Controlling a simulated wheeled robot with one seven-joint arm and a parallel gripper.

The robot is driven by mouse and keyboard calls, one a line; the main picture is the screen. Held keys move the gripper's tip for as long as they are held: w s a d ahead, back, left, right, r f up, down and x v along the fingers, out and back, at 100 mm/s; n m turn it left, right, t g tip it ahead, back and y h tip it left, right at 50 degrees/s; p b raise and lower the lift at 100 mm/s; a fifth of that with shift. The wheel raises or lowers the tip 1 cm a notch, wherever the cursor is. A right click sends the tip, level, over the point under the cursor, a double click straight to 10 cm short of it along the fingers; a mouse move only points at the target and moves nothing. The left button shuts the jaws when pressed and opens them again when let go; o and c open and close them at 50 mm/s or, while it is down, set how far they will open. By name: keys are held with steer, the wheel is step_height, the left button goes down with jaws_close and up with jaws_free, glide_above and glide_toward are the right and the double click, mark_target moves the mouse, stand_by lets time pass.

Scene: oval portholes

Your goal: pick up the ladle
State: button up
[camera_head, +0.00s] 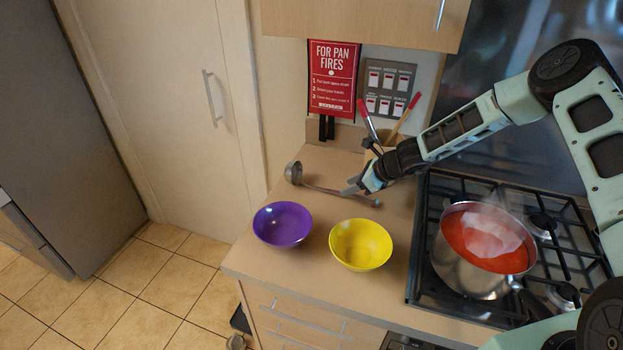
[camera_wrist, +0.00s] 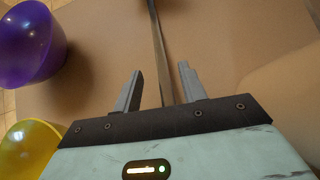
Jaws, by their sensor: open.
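The ladle (camera_head: 324,190) lies on the wooden counter, with its round metal bowl at the left and its handle running right, under my gripper. In the wrist view the ladle's handle (camera_wrist: 157,45) runs up from between my fingers to the top edge. My gripper (camera_head: 352,187) is open above the handle. In the wrist view its two fingers (camera_wrist: 160,88) stand apart on either side of the handle, with nothing clamped. Whether the fingers touch the counter cannot be told.
A purple bowl (camera_head: 283,225) and a yellow bowl (camera_head: 361,245) stand in front of the ladle. A steaming pot of red soup (camera_head: 484,245) is on the gas hob (camera_head: 430,215) at the right. A utensil holder (camera_head: 374,158) stands behind my gripper. The counter left of the ladle is clear.

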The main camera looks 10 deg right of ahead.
mark_target(338, 192)
steer(key=shift+p+x, duration=0.85)
steer(key=shift+x, duration=1.2)
steer(key=shift+d+f, duration=0.15)
jaws_close()
step_height(338, 192, up, 10)
steer(key=b, duration=0.3)
